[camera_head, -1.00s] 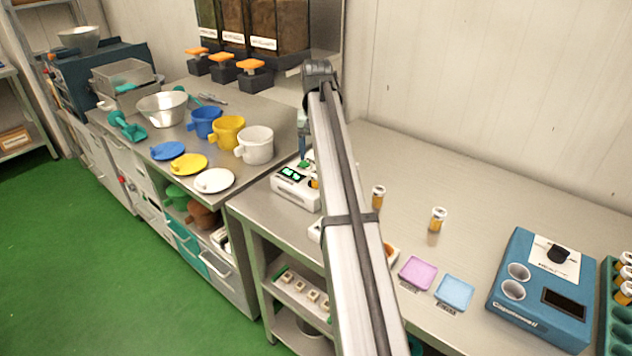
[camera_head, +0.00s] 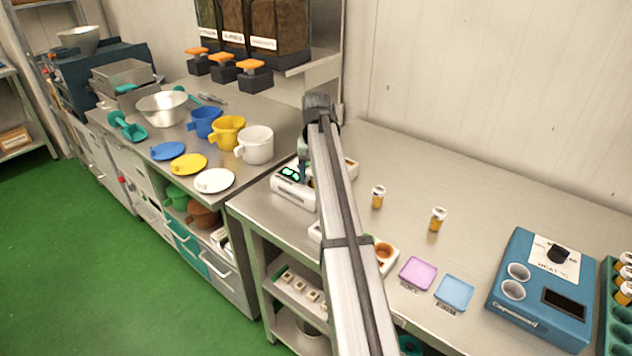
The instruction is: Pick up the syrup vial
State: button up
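Two small amber vials with white caps stand upright on the steel bench: a left vial (camera_head: 377,197) and a right vial (camera_head: 437,219). More capped vials (camera_head: 625,272) sit in a green rack at the right edge. Labels are too small to show which is the syrup vial. My arm crosses the middle of the view and bends down at its far end. My gripper (camera_head: 304,168) is mostly hidden behind the arm, low by a white device with a green display (camera_head: 294,186), left of the standing vials. Its fingers cannot be made out.
A blue heater box (camera_head: 543,285), a purple pad (camera_head: 418,273) and a blue pad (camera_head: 454,292) lie right of my arm. An orange-brown cup (camera_head: 383,253) sits beside the arm. Mugs and lids stand on the left counter. The bench behind the vials is clear.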

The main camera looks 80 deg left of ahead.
jog(key=c, duration=1.2)
